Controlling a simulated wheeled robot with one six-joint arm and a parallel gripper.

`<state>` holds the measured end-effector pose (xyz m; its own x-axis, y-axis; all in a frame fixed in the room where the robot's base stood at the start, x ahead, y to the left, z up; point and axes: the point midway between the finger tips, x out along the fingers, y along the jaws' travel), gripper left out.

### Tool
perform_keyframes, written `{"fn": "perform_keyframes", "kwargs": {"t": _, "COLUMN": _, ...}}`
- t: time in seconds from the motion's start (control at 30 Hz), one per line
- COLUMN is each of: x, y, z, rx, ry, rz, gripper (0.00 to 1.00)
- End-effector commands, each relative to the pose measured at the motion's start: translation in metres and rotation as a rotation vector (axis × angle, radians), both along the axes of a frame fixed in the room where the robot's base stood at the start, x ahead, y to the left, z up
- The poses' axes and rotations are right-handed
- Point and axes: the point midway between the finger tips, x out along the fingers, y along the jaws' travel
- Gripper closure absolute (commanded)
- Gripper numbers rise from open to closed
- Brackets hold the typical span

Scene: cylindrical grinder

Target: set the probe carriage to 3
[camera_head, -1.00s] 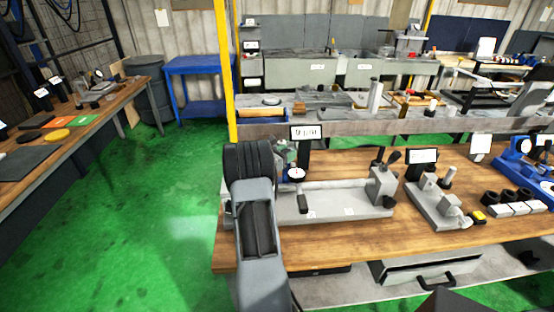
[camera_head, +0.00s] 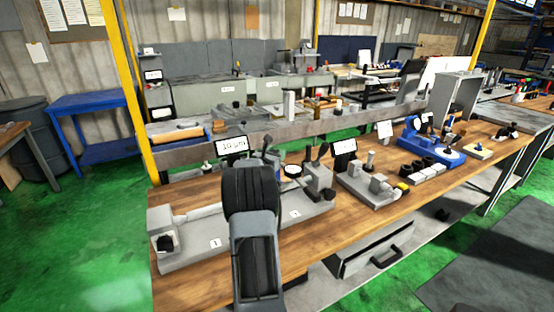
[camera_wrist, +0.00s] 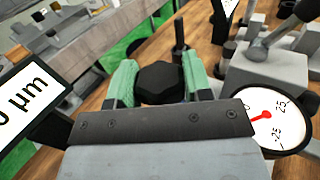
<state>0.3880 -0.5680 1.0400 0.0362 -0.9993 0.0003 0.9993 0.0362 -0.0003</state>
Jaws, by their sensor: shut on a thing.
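The grinder bed (camera_head: 185,258) is a long grey base on the wooden bench, with a label that looks like "1" (camera_head: 215,243) at left and a second label (camera_head: 295,213), too small to read surely, at right. The probe carriage is mostly hidden behind my arm in the head view; its dial gauge (camera_head: 292,171) shows near the bed's right end block (camera_head: 319,180). In the wrist view, my gripper (camera_wrist: 160,80) has green fingers shut on a black knob (camera_wrist: 160,84). The dial (camera_wrist: 268,120), with a red needle, is close on the right.
A display reading "10 µm" (camera_head: 231,146) stands behind the bed and partly shows at left in the wrist view. A smaller grey fixture (camera_head: 372,182) and a blue device (camera_head: 432,145) stand to the right. An open drawer (camera_head: 368,246) is below the bench.

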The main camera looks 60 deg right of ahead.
Motion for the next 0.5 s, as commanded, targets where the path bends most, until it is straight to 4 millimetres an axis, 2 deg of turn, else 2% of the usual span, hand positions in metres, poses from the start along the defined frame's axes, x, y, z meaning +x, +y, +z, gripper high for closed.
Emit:
{"fn": "perform_keyframes", "kwargs": {"t": 0.37, "x": 0.0017, "y": -0.0007, "z": -0.0002, "rx": 0.002, "ry": -0.001, "rz": 0.007, "gripper": 0.97}}
{"fn": "perform_keyframes", "kwargs": {"t": 0.4, "x": 0.0017, "y": -0.0008, "z": -0.0001, "rx": 0.002, "ry": -0.001, "rz": 0.007, "gripper": 0.52}}
{"fn": "perform_keyframes", "kwargs": {"t": 0.5, "x": 0.0012, "y": -0.0012, "z": 0.0001, "rx": 0.002, "ry": -0.001, "rz": 0.006, "gripper": 0.43}}
